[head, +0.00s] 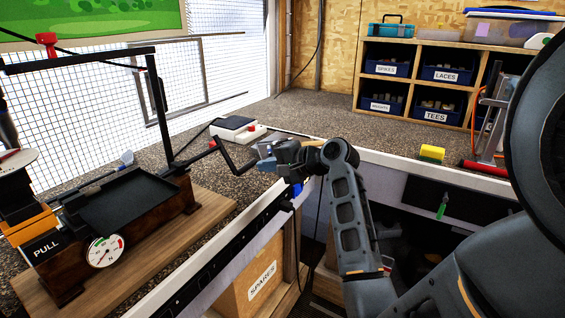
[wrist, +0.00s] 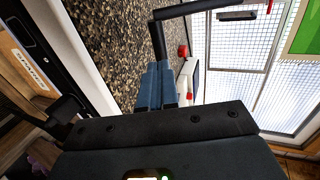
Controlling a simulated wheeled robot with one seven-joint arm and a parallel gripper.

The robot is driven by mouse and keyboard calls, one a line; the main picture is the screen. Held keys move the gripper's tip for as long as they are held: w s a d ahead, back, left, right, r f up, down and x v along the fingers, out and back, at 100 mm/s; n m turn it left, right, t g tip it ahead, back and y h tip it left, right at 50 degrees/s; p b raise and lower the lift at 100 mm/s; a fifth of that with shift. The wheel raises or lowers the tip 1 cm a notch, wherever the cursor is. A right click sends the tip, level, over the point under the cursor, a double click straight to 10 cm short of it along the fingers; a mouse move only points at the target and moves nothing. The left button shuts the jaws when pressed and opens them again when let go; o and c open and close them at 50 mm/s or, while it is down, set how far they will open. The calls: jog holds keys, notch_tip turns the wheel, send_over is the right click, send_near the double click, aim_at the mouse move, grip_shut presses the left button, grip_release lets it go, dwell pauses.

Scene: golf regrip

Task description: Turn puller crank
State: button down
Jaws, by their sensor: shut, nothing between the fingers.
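The puller (head: 125,205) stands on a wooden board at the left, with a dark tray on top, a round gauge and a PULL label. Its black crank (head: 238,168) sticks out from the right end in a bent Z shape. My gripper (head: 262,158) is beside the crank's outer end, above the bench edge. In the wrist view my blue fingers (wrist: 156,85) are closed together and empty. The black crank (wrist: 158,38) shows just beyond their tips. I cannot tell whether the fingertips touch it.
A white and dark box with a red part (head: 238,129) lies on the bench behind the crank. A shelf of labelled bins (head: 416,52) stands at the back right. A yellow sponge (head: 432,153) sits on the right bench. The bench's middle back is clear.

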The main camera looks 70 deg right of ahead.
jog(key=shift+x, duration=1.5)
jog(key=shift+w+f+t+b, duration=0.35)
jog(key=shift+f+b, duration=0.35)
jog(key=shift+b, duration=0.4)
jog(key=shift+w+f+t+b, duration=0.15)
jog(key=shift+t+b, duration=0.1)
jog(key=shift+b, duration=0.05)
jog(key=shift+w+d+p, duration=0.1)
jog(key=shift+w+p, duration=0.15)
jog(key=shift+p, duration=0.05)
